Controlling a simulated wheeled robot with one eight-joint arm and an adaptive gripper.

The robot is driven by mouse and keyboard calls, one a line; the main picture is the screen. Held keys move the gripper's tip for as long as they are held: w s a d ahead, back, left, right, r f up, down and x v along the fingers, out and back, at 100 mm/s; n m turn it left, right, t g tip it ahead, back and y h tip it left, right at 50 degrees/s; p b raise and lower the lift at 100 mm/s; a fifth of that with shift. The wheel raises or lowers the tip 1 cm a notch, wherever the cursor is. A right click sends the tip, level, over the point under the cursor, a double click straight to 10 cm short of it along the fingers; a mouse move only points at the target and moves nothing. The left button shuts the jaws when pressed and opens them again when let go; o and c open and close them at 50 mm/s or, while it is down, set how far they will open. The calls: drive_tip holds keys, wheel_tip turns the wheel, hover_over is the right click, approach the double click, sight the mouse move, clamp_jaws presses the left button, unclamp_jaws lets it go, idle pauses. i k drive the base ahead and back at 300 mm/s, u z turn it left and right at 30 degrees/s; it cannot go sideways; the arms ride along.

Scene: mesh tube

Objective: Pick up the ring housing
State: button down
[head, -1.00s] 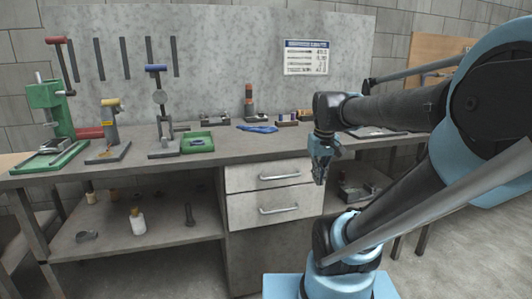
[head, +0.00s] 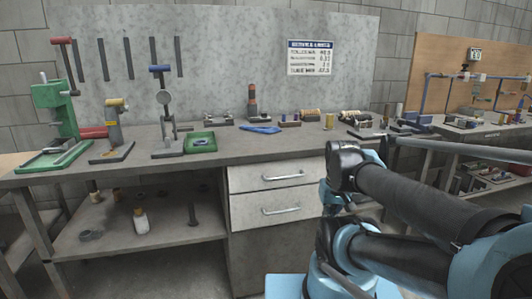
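I cannot tell for sure which thing is the ring housing. A grey, ring-like part (head: 91,235) lies on the lower shelf at the left. A small dark roundish item (head: 201,142) lies in the green tray (head: 187,150) on the bench top. My gripper (head: 332,196) is low in front of the bench, right of the drawers and well apart from both items. It is mostly hidden by my own arm, so its fingers do not show clearly.
The bench (head: 250,152) carries a green press (head: 55,115), a gauge stand (head: 165,115), a blue cloth-like item (head: 260,129) and several small parts. A white bottle (head: 140,222) stands on the lower shelf (head: 165,240). A second bench (head: 490,130) is at the right. The bench's front middle is clear.

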sight(198, 142)
drive_tip(key=u, duration=0.65)
drive_tip(key=i, duration=0.4)
drive_tip(key=z, duration=0.05)
